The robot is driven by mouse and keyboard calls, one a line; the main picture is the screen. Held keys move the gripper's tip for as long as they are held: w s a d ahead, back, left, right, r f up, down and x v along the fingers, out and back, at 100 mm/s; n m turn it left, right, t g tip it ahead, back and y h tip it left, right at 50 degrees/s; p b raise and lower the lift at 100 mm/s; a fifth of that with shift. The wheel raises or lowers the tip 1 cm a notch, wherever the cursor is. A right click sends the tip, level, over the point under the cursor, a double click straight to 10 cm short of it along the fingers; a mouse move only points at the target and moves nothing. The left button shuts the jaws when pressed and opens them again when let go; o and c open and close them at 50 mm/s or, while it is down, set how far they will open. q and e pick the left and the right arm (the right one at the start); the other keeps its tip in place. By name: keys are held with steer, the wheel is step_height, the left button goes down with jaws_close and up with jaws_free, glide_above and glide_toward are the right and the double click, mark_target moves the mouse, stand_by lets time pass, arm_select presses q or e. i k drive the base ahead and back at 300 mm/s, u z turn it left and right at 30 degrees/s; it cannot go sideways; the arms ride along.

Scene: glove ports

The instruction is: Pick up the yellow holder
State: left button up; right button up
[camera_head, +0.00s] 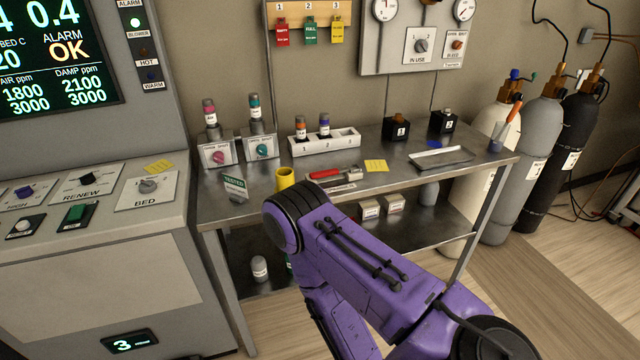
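The yellow holder (286,177) looks like a short, open-topped yellow cylinder. It stands upright near the front edge of the steel bench (345,194), left of a red-handled tool. The elbow of my purple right arm is just in front of it and may cover its lowest part. My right gripper is not visible. My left arm and gripper are out of view.
A green-white tag (235,188) stands left of the holder. A red tool (325,174) and yellow note (376,165) lie to its right. A shallow tray (442,157) lies further right; gas cylinders (490,150) stand beyond.

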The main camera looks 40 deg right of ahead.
mark_target(285, 182)
steer(key=k, duration=0.35)
steer(key=z, duration=1)
